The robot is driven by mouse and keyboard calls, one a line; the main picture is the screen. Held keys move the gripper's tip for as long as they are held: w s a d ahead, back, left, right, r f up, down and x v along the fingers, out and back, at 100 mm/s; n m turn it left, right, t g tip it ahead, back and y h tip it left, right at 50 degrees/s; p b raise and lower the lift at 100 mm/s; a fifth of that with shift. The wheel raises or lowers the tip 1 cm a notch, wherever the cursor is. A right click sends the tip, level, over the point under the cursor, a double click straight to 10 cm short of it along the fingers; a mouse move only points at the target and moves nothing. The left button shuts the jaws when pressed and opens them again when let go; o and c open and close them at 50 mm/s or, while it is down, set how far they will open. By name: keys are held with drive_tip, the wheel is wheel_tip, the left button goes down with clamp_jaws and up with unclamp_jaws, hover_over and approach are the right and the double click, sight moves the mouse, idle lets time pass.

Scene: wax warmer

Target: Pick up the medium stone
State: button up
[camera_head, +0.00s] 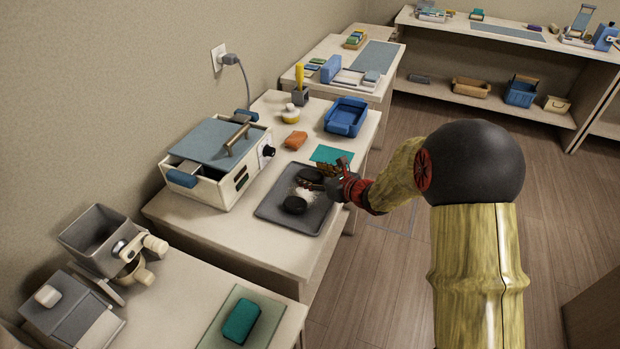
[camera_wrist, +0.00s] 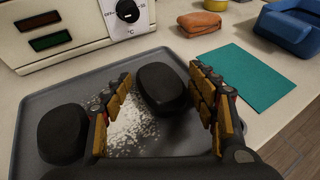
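Two dark, smooth stones show in the wrist view. One stone (camera_wrist: 163,86) lies between the two fingers of my gripper (camera_wrist: 160,74). The other stone (camera_wrist: 63,134) lies to the left, outside the left finger; it also shows in the head view (camera_head: 295,205). They look close in size, so I cannot tell which is the medium one. Both are on a dark grey tray (camera_wrist: 42,100) with white granules. My gripper is open, its fingers on either side of the first stone with a narrow gap at the left. Contact at the right finger is unclear.
A white warmer box (camera_head: 217,160) with a dial stands behind the tray. A teal mat (camera_head: 331,155), an orange pouch (camera_head: 296,140) and a blue tray (camera_head: 346,116) lie farther along the table. A green block (camera_head: 241,320) is on the nearer table.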

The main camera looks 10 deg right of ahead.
drive_tip(key=c, duration=1)
drive_tip(key=shift+r, duration=0.1)
drive_tip(key=shift+c, duration=0.5)
